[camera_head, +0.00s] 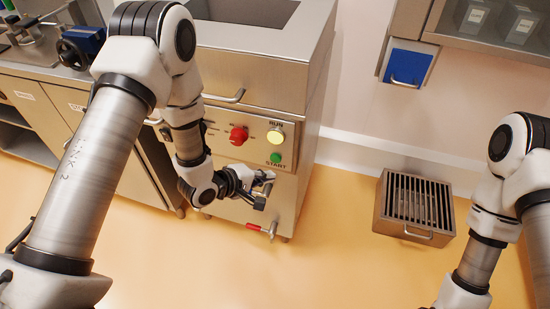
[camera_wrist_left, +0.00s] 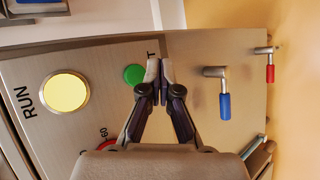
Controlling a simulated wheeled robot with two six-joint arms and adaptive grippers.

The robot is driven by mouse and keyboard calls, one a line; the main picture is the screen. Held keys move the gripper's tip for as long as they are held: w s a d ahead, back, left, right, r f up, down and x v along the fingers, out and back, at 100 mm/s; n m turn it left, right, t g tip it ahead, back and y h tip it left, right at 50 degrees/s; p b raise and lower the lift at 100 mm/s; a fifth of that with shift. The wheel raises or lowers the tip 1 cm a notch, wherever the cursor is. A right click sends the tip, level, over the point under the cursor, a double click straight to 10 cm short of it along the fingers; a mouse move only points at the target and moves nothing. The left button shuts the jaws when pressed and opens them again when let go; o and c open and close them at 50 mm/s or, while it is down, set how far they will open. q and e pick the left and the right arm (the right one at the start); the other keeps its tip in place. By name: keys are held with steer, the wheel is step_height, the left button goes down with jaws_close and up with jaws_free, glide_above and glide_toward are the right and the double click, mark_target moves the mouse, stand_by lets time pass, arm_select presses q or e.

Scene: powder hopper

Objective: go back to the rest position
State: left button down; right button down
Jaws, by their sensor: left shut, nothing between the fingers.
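My left gripper (camera_head: 262,190) is in front of the steel hopper cabinet (camera_head: 250,80), below the control panel. In the left wrist view my left gripper (camera_wrist_left: 160,70) is shut and empty, with its fingertips beside the green START button (camera_wrist_left: 134,74) in the picture. I cannot tell whether they touch the panel. To the right of the fingers are a blue-handled lever (camera_wrist_left: 224,104) and a red-handled lever (camera_wrist_left: 270,72). My right arm comes in at the right of the head view, and its gripper is out of frame.
The panel has a yellow RUN lamp (camera_head: 276,136) and a red knob (camera_head: 239,136). A slotted metal box (camera_head: 380,212) stands on the floor at right. A blue-fronted box (camera_head: 406,62) hangs on the wall. A counter (camera_head: 60,70) is at left. Open floor lies between hopper and slotted box.

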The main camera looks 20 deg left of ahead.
arm_select(q)
steer(key=shift+s, duration=1.15)
steer(key=s+a+f+m+g+y+p, duration=0.2)
steer(key=s+m, duration=0.4)
steer(key=s, duration=0.6)
steer(key=s+a+f+m+g+y+p, duration=0.2)
steer(key=s+a+m+g+y+p, duration=0.2)
steer(key=s, duration=0.9)
steer(key=a+m+g+p, duration=0.1)
steer(key=a+g+p, duration=0.1)
steer(key=a+g, duration=0.1)
steer(key=shift+a+f+m+y+p, duration=0.2)
steer(key=shift+a+m+y+p, duration=0.05)
steer(key=shift+m+y+p, duration=0.15)
